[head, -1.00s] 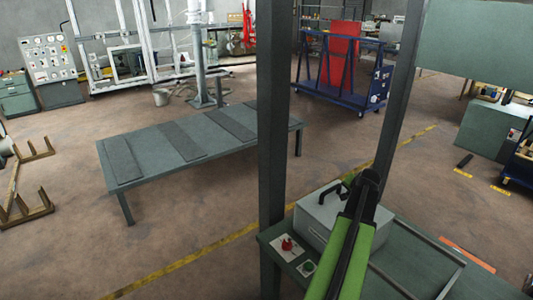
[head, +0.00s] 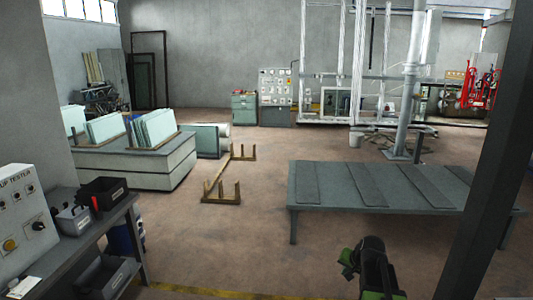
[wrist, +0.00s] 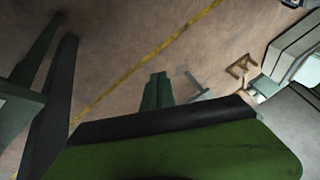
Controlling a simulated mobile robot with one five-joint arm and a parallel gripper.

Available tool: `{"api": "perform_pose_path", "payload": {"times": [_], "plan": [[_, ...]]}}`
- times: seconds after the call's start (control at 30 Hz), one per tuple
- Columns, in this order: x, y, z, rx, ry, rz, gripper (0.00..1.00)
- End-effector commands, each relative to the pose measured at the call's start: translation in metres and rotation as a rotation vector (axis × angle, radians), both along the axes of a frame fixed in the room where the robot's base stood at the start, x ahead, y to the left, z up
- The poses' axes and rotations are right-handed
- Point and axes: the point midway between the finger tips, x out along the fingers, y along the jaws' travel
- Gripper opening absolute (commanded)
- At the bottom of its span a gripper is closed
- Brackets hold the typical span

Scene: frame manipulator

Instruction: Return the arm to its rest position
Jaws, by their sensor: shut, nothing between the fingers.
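The end of my arm with my gripper (head: 372,256) shows low in the head view, right of centre. It is dark with green parts, is shut and holds nothing. It is in front of the grey-green table in the picture and apart from it. In the wrist view a broad green part of my arm with a black edge fills the bottom and hides much of the floor. The fingertips are not clear there.
The low table (head: 335,190) stands behind my gripper. A dark post (head: 490,150) rises at the right. A tester bench (head: 70,255) with dark bins is at the lower left. A brown rack (head: 220,196) and glass-sheet stand (head: 130,165) are farther back. Floor between them is clear.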

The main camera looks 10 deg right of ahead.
Motion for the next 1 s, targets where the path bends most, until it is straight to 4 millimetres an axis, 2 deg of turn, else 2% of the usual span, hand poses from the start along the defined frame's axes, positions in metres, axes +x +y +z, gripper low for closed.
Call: {"api": "perform_pose_path", "payload": {"times": [0.03, 0.13, 0.2, 0.3, 0.33, 0.37, 0.4, 0.53, 0.63, 1.0], "plan": [[-0.002, 0.049, -0.016, -0.009, 0.030, 0.082, 0.00], [-0.014, 0.128, -0.035, -0.037, 0.100, 0.233, 0.00], [-0.031, 0.177, -0.047, -0.062, 0.155, 0.336, 0.00], [-0.066, 0.227, -0.062, -0.106, 0.247, 0.468, 0.00], [-0.079, 0.235, -0.065, -0.121, 0.280, 0.502, 0.00], [-0.092, 0.238, -0.067, -0.135, 0.317, 0.529, 0.00], [-0.109, 0.232, -0.066, -0.149, 0.368, 0.547, 0.00], [-0.139, 0.219, -0.068, -0.174, 0.479, 0.591, 0.00], [-0.146, 0.218, -0.068, -0.173, 0.511, 0.615, 0.00], [-0.145, 0.217, -0.068, -0.174, 0.508, 0.617, 0.00]]}}
